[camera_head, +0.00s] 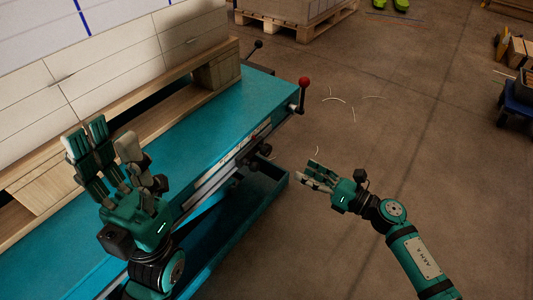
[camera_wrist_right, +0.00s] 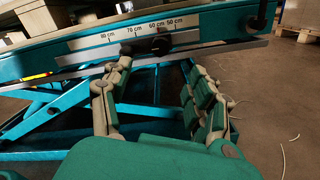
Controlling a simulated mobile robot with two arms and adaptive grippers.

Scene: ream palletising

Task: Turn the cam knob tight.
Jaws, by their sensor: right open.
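The black cam knob (camera_head: 265,149) sits on the front side of the teal lift table (camera_head: 262,95). In the right wrist view the dark knob (camera_wrist_right: 152,45) stands in front of a rail with a centimetre scale (camera_wrist_right: 100,40), close to the 60 cm mark. My right gripper (camera_head: 312,174) is open and empty, to the right of the knob and apart from it. In the right wrist view its spread fingers (camera_wrist_right: 155,85) point towards the rail, with the knob beyond them. My left gripper (camera_head: 106,142) is open and empty, above the table's left part.
A red-ball lever (camera_head: 304,82) stands at the table's far right corner, and a black-ball lever (camera_head: 257,45) behind it. A wooden pallet with a large stack (camera_head: 85,70) lies on the table. The floor (camera_head: 400,130) to the right is mostly clear, with a few paper strips.

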